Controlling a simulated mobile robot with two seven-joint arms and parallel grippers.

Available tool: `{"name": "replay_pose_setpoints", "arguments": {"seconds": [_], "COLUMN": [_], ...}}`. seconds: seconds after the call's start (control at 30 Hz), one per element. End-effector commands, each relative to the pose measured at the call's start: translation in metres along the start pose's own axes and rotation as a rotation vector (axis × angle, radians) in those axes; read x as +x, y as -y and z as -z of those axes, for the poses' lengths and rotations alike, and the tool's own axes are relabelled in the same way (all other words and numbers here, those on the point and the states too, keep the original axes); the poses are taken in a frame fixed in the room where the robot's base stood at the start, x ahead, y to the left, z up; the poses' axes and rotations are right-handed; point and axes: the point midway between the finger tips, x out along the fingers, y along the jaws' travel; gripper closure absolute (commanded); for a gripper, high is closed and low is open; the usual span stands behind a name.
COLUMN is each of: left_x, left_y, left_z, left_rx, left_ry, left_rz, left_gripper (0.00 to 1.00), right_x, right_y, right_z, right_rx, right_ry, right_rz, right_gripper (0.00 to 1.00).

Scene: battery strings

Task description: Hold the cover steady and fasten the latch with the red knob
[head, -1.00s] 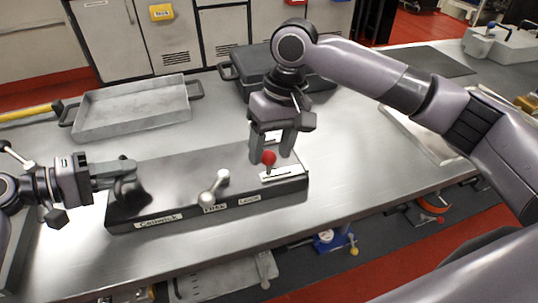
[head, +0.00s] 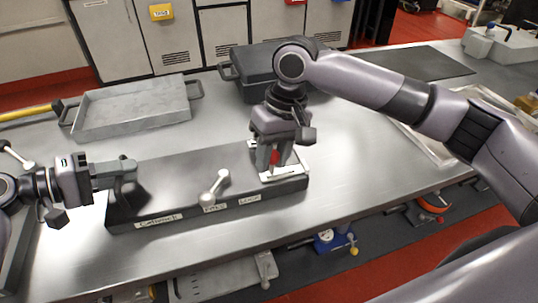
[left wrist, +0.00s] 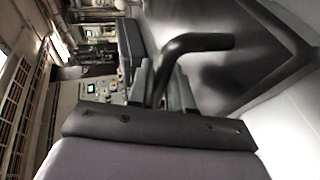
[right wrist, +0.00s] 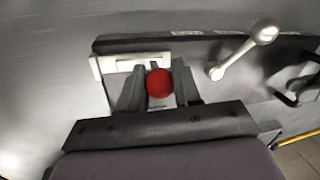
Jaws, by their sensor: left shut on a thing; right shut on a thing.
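The cover (head: 175,160) is a long dark grey box top on the bench with labels on its front edge. My left gripper (head: 127,168) is shut on a dark bent handle at its left end; the left wrist view shows this handle (left wrist: 197,43) rising between the jaws. The red knob (head: 275,157) belongs to the latch at the right end, beside a pale plate (head: 284,174). My right gripper (head: 270,160) comes down from above and is shut on the red knob. In the right wrist view the red knob (right wrist: 160,83) sits between the fingers; its stem is hidden.
A silver ball-ended lever (head: 214,187) stands at the cover's middle, left of the right gripper. A grey tray (head: 135,112) and a dark lidded case (head: 255,85) stand behind.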

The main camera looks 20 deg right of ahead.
Motion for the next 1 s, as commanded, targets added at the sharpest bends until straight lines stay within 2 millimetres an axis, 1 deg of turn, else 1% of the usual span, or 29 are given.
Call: {"name": "replay_pose_setpoints", "arguments": {"seconds": [0.03, 0.1, 0.2, 0.43, 0.47, 0.5, 0.53, 0.83, 0.93, 1.0], "left_x": [0.002, 0.002, 0.002, 0.002, 0.002, 0.002, 0.002, 0.002, 0.002, 0.002], "left_y": [0.011, 0.011, 0.011, 0.011, 0.011, 0.011, 0.011, 0.011, 0.011, 0.011], "left_z": [-0.004, -0.004, -0.004, -0.004, -0.004, -0.004, -0.004, -0.004, -0.004, -0.004], "left_rx": [-0.011, -0.011, -0.011, -0.011, -0.011, -0.011, -0.011, -0.011, -0.011, -0.011], "left_ry": [0.012, 0.012, 0.012, 0.012, 0.012, 0.012, 0.012, 0.012, 0.012, 0.012], "left_rz": [0.021, 0.021, 0.021, 0.021, 0.021, 0.021, 0.022, 0.021, 0.021, 0.021], "left_gripper": [1.00, 1.00, 1.00, 1.00, 1.00, 1.00, 1.00, 1.00, 1.00, 1.00], "right_x": [-0.001, -0.004, -0.005, -0.006, -0.006, -0.006, -0.006, -0.007, -0.014, -0.024], "right_y": [-0.010, -0.021, -0.030, -0.031, -0.031, -0.031, -0.031, -0.029, -0.029, -0.029], "right_z": [-0.001, -0.003, -0.005, -0.005, -0.005, -0.005, -0.005, -0.005, -0.005, -0.005], "right_rx": [0.006, 0.007, 0.006, 0.005, 0.006, 0.006, 0.005, 0.003, 0.003, 0.003], "right_ry": [0.000, -0.001, 0.000, -0.001, -0.001, -0.001, -0.001, -0.001, -0.004, -0.004], "right_rz": [-0.003, -0.004, -0.006, -0.008, -0.008, -0.009, -0.008, -0.005, -0.004, -0.005], "right_gripper": [1.00, 1.00, 1.00, 1.00, 0.64, 0.51, 0.43, 0.43, 0.43, 0.43]}}
